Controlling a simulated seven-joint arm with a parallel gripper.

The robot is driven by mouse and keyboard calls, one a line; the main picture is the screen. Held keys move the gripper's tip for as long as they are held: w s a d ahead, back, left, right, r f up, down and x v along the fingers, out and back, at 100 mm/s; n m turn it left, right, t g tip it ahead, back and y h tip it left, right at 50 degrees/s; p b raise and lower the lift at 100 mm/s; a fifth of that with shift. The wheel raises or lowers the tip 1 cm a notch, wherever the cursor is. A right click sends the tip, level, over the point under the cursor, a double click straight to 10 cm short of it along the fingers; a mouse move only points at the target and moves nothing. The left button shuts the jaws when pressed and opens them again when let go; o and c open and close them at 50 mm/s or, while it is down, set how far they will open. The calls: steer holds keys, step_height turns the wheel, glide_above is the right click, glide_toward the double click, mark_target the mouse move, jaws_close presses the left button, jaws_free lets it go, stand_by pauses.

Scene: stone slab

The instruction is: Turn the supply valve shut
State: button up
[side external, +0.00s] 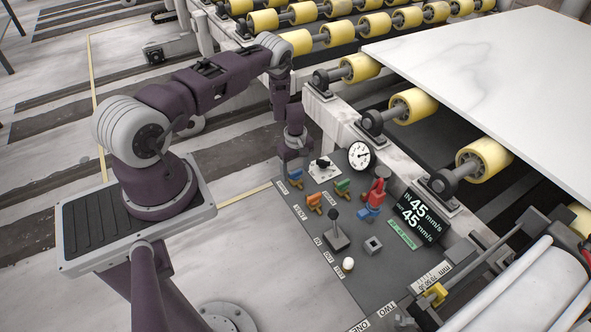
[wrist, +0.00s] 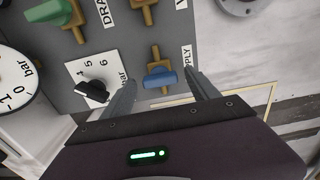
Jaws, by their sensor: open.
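The supply valve has a blue handle (wrist: 160,78) on a brass body, beside a label partly cut to "PPLY" in the wrist view. The handle lies across the brass body there. In the side view the blue handle (side external: 295,173) is at the panel's far left corner, just under my gripper (side external: 291,153). In the wrist view my gripper (wrist: 161,80) is open, one finger on each side of the handle. I see gaps at both sides; whether the fingers are down at handle height I cannot tell.
The dark panel (side external: 310,232) also carries an orange-handled valve (side external: 315,200), a green-handled valve (side external: 342,187), a knob on a white scale (wrist: 92,90), a round gauge (side external: 361,155), a red fitting (side external: 378,190) and a black lever (side external: 335,222). Yellow rollers and a slab (side external: 500,70) lie behind.

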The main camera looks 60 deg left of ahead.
mark_target(296, 172)
step_height(296, 172, up, 7)
steer(key=shift+r, duration=0.1)
stand_by(0.3)
steer(key=w+d+r+m+t, duration=0.1)
steer(key=w+d+r+m, duration=0.2)
steer(key=r, duration=0.8)
steer(key=w+d+r+m+t, duration=0.1)
steer(key=w+d+r, duration=0.3)
steer(key=r, duration=0.6)
steer(key=s+d+r+m+t+h, duration=0.1)
steer(key=s+d+r+m, duration=0.15)
steer(key=d+r, duration=0.35)
steer(key=s+d+r+m, duration=0.2)
steer(key=s+d+r, duration=0.15)
steer(key=r, duration=0.55)
steer(key=s+d+r+m+t, duration=0.1)
steer(key=s+d+r+m, duration=0.3)
steer(key=s+d+r, duration=0.35)
steer(key=s+r+m, duration=0.1)
steer(key=s+m, duration=0.1)
steer(key=s, duration=0.7)
steer(key=s+d+r+m+t+y, duration=0.1)
steer(key=s+m, duration=0.2)
steer(key=s, duration=0.6)
steer(key=shift+d+r+m+t, duration=0.25)
steer(key=shift+d+m+t, duration=0.05)
steer(key=shift+m, duration=0.05)
steer(key=shift+w, duration=0.1)
